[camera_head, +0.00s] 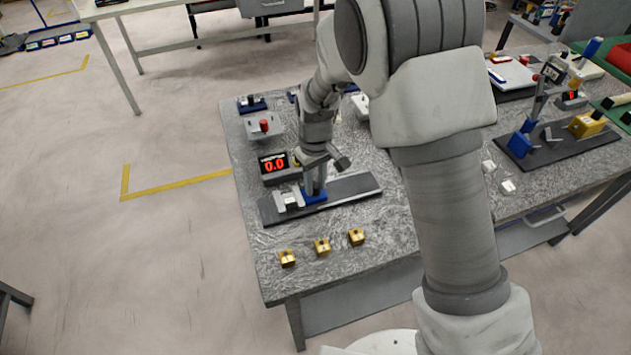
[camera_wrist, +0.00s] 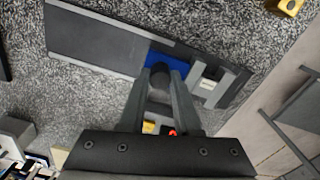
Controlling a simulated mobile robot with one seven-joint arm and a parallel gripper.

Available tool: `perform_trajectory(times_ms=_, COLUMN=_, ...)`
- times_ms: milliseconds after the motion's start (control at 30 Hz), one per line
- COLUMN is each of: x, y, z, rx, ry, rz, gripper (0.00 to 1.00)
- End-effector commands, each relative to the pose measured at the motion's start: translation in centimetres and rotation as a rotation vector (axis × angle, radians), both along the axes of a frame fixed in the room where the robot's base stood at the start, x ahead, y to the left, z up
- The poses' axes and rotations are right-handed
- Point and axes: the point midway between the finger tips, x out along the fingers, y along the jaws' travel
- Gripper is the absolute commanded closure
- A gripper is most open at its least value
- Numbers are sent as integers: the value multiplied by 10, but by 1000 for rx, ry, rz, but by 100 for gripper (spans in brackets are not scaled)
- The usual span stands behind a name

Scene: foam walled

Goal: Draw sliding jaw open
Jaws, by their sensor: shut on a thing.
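A small vise sits on a dark base plate (camera_head: 346,191) on the speckled table. Its blue jaw part (camera_head: 316,198) is under my gripper (camera_head: 314,186), and a pale grey jaw block (camera_head: 288,200) stands to its left. In the wrist view the blue part (camera_wrist: 166,61) shows beyond my fingertips (camera_wrist: 160,74), and the grey block (camera_wrist: 208,88) lies to the right. My fingers are closed around a dark rounded post (camera_wrist: 160,77) by the blue part. The lower end of the post is hidden, so I cannot tell how it joins the jaw.
A display (camera_head: 274,165) reading 0.0 stands behind the plate. Three brass-coloured blocks (camera_head: 323,246) lie along the table's front edge. A grey box with a red button (camera_head: 264,126) is farther back. Another dark plate (camera_head: 570,139) with blue and yellow parts is at the right.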

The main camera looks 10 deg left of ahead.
Motion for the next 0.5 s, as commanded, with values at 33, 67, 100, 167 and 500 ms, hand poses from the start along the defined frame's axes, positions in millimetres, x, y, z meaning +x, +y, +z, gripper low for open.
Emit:
perform_trajectory(times_ms=33, x=1, y=0, z=1, rx=1, ry=-2, rz=0, gripper=100)
perform_trajectory(times_ms=67, x=1, y=0, z=1, rx=1, ry=-2, rz=0, gripper=100)
perform_trajectory(times_ms=100, x=1, y=0, z=1, rx=1, ry=-2, rz=0, gripper=100)
perform_trajectory(times_ms=167, x=1, y=0, z=1, rx=1, ry=-2, rz=0, gripper=100)
perform_trajectory(times_ms=500, x=14, y=-20, z=0, rx=1, ry=-3, rz=-5, gripper=100)
